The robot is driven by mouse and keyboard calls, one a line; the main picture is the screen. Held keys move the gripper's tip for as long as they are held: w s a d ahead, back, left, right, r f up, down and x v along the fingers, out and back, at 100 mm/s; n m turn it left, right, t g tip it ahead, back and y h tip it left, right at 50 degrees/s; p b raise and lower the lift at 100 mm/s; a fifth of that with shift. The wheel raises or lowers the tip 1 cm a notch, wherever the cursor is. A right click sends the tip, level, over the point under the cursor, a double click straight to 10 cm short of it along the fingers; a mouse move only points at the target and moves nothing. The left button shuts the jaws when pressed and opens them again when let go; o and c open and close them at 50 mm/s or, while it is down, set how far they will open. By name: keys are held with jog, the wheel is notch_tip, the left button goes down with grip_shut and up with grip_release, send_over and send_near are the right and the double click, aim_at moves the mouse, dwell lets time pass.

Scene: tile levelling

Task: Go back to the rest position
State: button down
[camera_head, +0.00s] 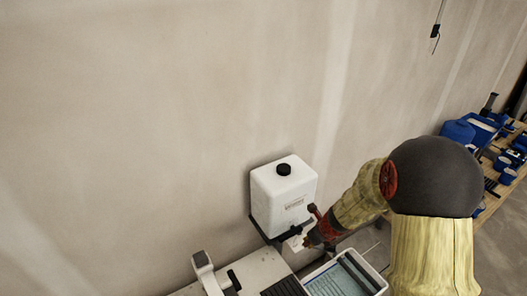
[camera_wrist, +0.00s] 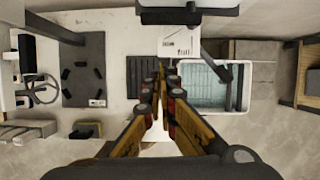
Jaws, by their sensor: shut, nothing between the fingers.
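My gripper (camera_head: 310,241) shows in the head view just in front of the lower right of a white canister, at the end of my arm, which reaches in from the right. In the wrist view my gripper (camera_wrist: 160,72) has its two fingers running together to closed tips with nothing held between them. The tips appear over the strip between a dark slotted pad (camera_wrist: 115,76) and a pale blue tub (camera_wrist: 243,72). I cannot tell their height or whether they touch anything.
The white canister (camera_head: 284,200) with a black cap stands against the wall. A light worktop (camera_head: 205,289) lies below it, beside the tub (camera_head: 335,283). A wooden bench (camera_head: 494,203) with blue containers is at the far right. A cable (camera_head: 437,25) hangs at the upper right.

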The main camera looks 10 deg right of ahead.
jog(key=shift+s, duration=0.1)
jog(key=s+a+r+n+g+y+b, duration=0.1)
jog(key=s+a+n+g+b, duration=0.15)
jog(key=s+n, duration=0.55)
jog(key=s+a+r+n+g+b, duration=0.1)
jog(key=s+a+r+n+b, duration=0.2)
jog(key=n, duration=0.8)
jog(key=s+f+n+t+h+b, duration=0.2)
jog(key=s+n+b, duration=1)
jog(key=b, duration=1.3)
notch_tip(320, 180, down, 2)
jog(key=s+t, duration=0.1)
jog(key=t, duration=0.2)
jog(key=shift+s+f+h, duration=0.15)
jog(key=shift+s+h, duration=0.05)
jog(key=shift+h, duration=0.2)
jog(key=c, duration=2.3)
grip_release()
jog(key=shift+d, duration=0.1)
